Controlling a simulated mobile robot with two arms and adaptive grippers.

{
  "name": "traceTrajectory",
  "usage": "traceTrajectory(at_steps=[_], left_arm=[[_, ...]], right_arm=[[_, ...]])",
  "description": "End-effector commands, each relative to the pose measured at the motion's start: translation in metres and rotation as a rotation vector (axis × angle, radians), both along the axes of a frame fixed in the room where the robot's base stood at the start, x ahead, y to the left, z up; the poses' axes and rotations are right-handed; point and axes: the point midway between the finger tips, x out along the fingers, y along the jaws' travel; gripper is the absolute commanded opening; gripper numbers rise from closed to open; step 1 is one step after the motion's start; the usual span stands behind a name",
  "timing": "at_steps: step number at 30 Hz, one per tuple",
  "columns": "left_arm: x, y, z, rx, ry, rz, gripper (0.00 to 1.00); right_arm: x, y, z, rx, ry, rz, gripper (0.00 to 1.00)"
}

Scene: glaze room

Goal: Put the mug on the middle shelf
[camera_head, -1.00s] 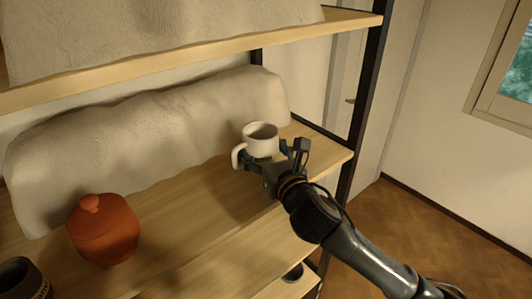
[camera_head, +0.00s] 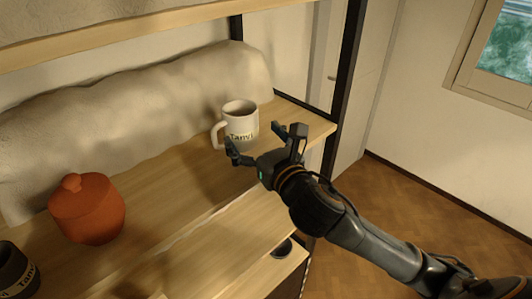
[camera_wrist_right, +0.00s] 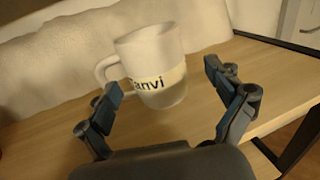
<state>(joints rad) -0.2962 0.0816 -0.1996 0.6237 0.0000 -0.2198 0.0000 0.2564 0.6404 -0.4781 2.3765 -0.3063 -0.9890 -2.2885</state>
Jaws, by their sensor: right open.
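A white mug (camera_head: 240,122) with dark lettering on a pale band stands upright on the wooden middle shelf (camera_head: 165,180), near its right end. Its handle points left. It also shows in the right wrist view (camera_wrist_right: 150,60), just beyond the fingertips. My right gripper (camera_head: 262,142) is open and empty in front of the mug, with its two fingers spread apart. In the right wrist view its fingers (camera_wrist_right: 162,82) show clear gaps to the mug's body. My left gripper is not in view.
An orange lidded jar (camera_head: 87,210) and a dark lettered mug (camera_head: 17,270) stand further left on the same shelf. A rough whitish slab (camera_head: 130,118) lies behind them. A black post (camera_head: 347,90) bounds the shelf at right, and another shelf (camera_head: 150,38) is above.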

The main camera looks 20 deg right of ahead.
Motion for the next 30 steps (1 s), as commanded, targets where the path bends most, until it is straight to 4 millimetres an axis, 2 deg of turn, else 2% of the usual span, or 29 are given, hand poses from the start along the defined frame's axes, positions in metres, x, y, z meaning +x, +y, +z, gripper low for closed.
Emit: traceTrajectory(at_steps=[1,5,6,9,15,30], left_arm=[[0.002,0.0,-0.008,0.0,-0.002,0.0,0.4],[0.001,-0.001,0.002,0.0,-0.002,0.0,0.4],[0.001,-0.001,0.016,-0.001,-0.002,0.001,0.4],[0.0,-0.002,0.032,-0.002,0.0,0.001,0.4],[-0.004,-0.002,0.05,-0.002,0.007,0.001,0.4],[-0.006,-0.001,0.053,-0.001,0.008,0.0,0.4]], right_arm=[[-0.014,-0.001,-0.004,-0.003,-0.001,0.003,0.93],[-0.047,-0.003,0.001,-0.002,0.004,0.003,0.93],[-0.048,-0.005,0.006,0.001,0.007,-0.003,0.93],[-0.055,-0.006,0.006,0.005,0.006,-0.007,0.93],[-0.068,-0.006,0.004,0.003,0.003,-0.003,0.93],[-0.072,-0.006,0.0,0.001,-0.001,0.0,0.93]])
